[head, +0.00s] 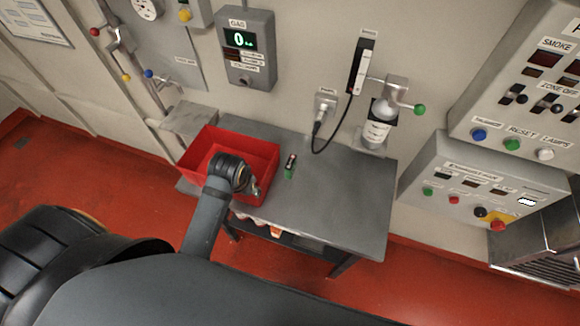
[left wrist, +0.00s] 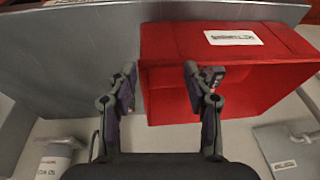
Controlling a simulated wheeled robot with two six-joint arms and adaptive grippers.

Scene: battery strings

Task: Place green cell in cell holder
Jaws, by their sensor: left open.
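A small upright object with a green lower part and a dark, reddish top (head: 290,167) stands on the grey table, just right of the red bin; I take it to be the green cell. My left gripper (head: 256,191) is over the bin's right edge, left of and nearer than the green object, apart from it. In the left wrist view its fingers (left wrist: 163,78) are spread with nothing between them. The green object does not show there. I cannot clearly identify the cell holder. My right gripper is not in view.
The red bin (head: 259,151) stands on the table's left end and shows in the left wrist view (left wrist: 185,47). The table (head: 335,207) is clear to the right. A wall device (head: 358,66) with a cable and a white bottle (head: 377,131) are behind it.

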